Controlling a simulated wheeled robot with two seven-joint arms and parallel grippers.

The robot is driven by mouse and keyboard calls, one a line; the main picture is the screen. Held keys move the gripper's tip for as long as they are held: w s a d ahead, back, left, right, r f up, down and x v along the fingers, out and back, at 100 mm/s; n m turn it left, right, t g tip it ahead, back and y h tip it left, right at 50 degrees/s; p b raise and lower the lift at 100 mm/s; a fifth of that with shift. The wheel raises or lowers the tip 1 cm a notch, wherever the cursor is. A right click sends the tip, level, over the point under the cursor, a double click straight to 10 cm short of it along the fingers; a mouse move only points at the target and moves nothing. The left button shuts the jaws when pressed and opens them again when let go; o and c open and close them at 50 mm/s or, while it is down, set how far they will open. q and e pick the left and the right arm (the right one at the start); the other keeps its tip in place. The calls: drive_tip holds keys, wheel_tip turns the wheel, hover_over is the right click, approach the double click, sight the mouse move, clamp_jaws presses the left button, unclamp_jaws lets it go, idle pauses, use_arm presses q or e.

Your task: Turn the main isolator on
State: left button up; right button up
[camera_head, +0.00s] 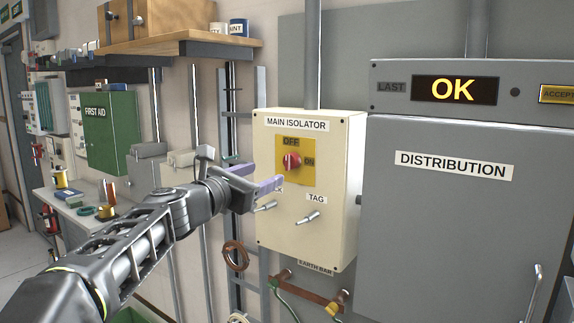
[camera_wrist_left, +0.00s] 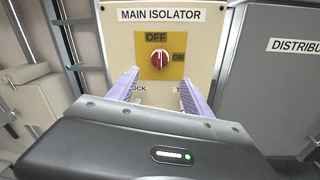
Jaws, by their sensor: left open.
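The main isolator (camera_head: 309,190) is a cream box on the wall with a red rotary knob (camera_head: 291,161) on a yellow plate (camera_head: 308,174) marked OFF above and ON at the right. In the left wrist view the knob (camera_wrist_left: 159,59) looks upright, toward OFF. My left gripper (camera_head: 263,178) is open and empty, its purple fingers pointing at the box, just short of and slightly below the knob. In the wrist view its fingers (camera_wrist_left: 158,82) stand either side of the knob's line, apart from it. My right gripper is not in view.
A grey distribution cabinet (camera_head: 455,230) adjoins at the right, under a panel reading OK (camera_head: 453,89). Metal pegs (camera_head: 308,217) stick out below the knob near the TAG label. A wooden shelf (camera_head: 180,43) and a green first aid box (camera_head: 110,132) are at the left.

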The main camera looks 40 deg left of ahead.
sight(287, 165)
use_arm(q)
drive_tip(key=w+p, duration=0.1)
drive_tip(key=w, duration=0.2)
drive_tip(key=w+p, duration=0.1)
drive_tip(key=w, duration=0.2)
drive_tip(key=w+a+p, duration=0.1)
drive_tip(key=w, duration=0.3)
drive_tip(key=shift+r, duration=0.1)
drive_tip(key=shift+w, duration=0.65)
drive_tip(key=shift+c, duration=0.6)
clamp_jaws()
